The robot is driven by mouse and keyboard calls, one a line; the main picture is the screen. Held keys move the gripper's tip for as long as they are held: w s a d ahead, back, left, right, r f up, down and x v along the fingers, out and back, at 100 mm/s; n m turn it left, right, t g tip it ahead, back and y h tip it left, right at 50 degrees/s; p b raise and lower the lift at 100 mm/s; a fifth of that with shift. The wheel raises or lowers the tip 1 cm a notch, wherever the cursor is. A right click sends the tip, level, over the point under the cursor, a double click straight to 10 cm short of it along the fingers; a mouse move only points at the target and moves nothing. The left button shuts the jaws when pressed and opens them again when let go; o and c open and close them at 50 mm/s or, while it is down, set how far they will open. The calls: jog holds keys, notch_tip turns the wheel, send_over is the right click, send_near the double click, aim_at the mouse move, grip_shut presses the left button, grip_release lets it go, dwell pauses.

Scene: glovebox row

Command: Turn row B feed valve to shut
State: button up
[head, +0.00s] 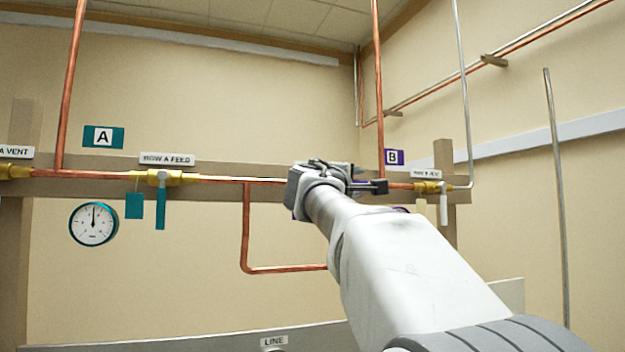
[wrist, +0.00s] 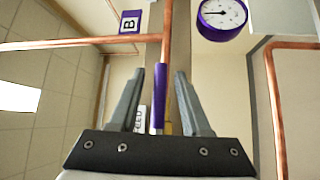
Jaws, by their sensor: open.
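In the wrist view the row B feed valve shows as a purple lever handle (wrist: 158,105) with a bit of brass body (wrist: 168,129) behind it. A white label (wrist: 140,120) reading FEED is partly hidden by a finger. The handle appears lined up with the copper pipe. My gripper (wrist: 160,74) is open, one finger on each side of the handle, with visible gaps to both. In the head view my gripper (head: 377,187) is at the pipe row left of and below the B sign (head: 394,157) and hides the valve.
A purple-rimmed gauge (wrist: 222,14) and copper pipes lie near my gripper. In the head view, the row A feed valve (head: 162,178) has a teal lever and tag at left, beside a gauge (head: 94,223). Another brass valve (head: 428,187) with a pale lever is right of my gripper.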

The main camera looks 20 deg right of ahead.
grip_shut()
dwell(1.4)
